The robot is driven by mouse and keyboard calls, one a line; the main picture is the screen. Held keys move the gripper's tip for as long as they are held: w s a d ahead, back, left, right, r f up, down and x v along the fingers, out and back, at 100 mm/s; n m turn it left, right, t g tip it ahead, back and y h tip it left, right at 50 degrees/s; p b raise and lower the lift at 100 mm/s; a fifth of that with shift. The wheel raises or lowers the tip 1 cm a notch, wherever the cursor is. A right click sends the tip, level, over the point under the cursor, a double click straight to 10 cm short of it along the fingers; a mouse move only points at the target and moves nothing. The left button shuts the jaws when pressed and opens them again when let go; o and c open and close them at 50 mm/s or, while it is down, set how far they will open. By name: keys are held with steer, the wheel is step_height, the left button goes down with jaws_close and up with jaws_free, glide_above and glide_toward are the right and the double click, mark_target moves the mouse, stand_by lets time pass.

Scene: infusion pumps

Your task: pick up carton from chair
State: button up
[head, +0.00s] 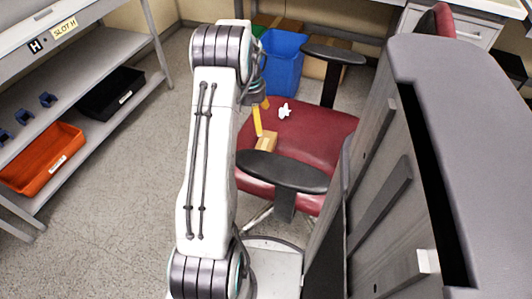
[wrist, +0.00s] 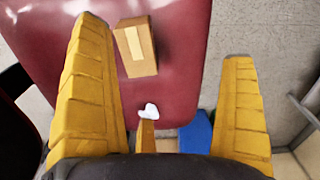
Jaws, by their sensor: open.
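The carton (head: 266,142) is a small tan box on the red seat of the chair (head: 315,135), near its front left in the head view. In the wrist view the carton (wrist: 148,46) lies at the upper middle, with a pale label on its top, beyond and between the spread yellow fingers. My gripper (head: 261,119) is open and empty above the seat, beside the carton. A finger hides part of the view next to the carton in the head view. I cannot tell the exact height of the fingertips above the seat.
Black armrests (head: 283,172) flank the seat. A blue bin (head: 284,62) stands behind. A shelf with an orange tray (head: 42,158) is at left, and a grey panelled structure (head: 385,180) at right. The floor at left is clear.

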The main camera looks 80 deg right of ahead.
steer(key=m+b, duration=0.1)
glide_above(270, 141)
step_height(270, 141, down, 6)
steer(key=shift+w+a+r, duration=0.1)
steer(key=shift+w+r, duration=0.05)
steer(key=shift+r, duration=0.05)
steer(key=shift+f+b, duration=1.2)
steer(key=shift+f, duration=2)
steer(key=c, duration=0.9)
